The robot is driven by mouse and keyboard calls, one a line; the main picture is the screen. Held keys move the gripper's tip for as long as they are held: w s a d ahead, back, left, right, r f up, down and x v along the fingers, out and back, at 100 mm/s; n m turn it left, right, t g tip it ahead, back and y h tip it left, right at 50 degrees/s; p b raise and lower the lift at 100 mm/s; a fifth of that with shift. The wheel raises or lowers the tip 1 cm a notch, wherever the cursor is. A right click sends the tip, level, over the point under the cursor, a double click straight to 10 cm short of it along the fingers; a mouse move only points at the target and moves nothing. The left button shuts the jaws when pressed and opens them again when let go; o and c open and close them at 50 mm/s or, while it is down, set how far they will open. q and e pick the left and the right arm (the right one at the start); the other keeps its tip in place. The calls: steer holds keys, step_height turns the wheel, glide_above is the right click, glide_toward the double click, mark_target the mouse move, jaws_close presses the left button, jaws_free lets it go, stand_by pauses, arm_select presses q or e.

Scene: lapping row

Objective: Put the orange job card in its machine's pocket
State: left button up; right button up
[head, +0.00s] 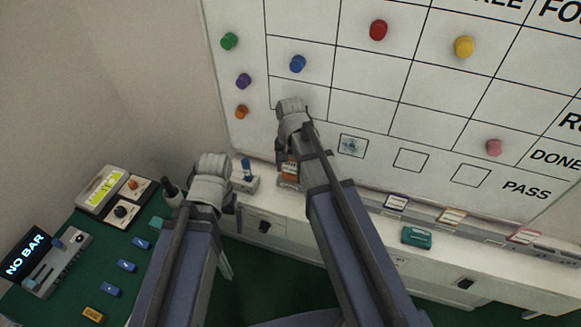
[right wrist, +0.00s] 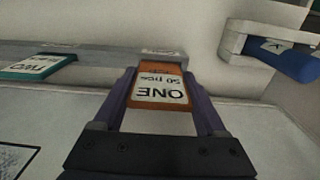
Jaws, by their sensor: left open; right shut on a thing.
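The orange job card (right wrist: 163,92), printed "ONE 50 pcs", is held between the two fingers of my right gripper (right wrist: 160,95) in the right wrist view. Its far end meets or overlaps a grey block on the ledge (right wrist: 95,50); I cannot tell whether it is inside a pocket. In the head view the card (head: 289,174) shows just below my right gripper (head: 287,162), in front of the board's lower edge, partly covered by my arm. My left gripper (head: 226,262) is open and empty, hanging low in front of the white cabinet, partly hidden.
A teal "TWO" card (right wrist: 35,67) lies along the ledge. A holder with a blue marker (head: 246,172) stands left of the orange card. Framed cards (head: 452,216) line the ledge to the right. A teal block (head: 416,237) sits on the cabinet. A green bench (head: 75,250) carries devices.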

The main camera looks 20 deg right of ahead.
mark_target(291, 181)
steer(key=shift+f+b, duration=1.55)
steer(key=shift+f, duration=0.1)
steer(key=o, duration=1.4)
steer(key=shift+r, duration=0.1)
step_height(291, 181, up, 8)
steer(key=p, duration=0.8)
steer(key=shift+f, duration=0.35)
step_height(291, 181, down, 8)
steer(key=b, duration=0.8)
steer(key=shift+r, duration=0.4)
steer(key=shift+s, duration=0.1)
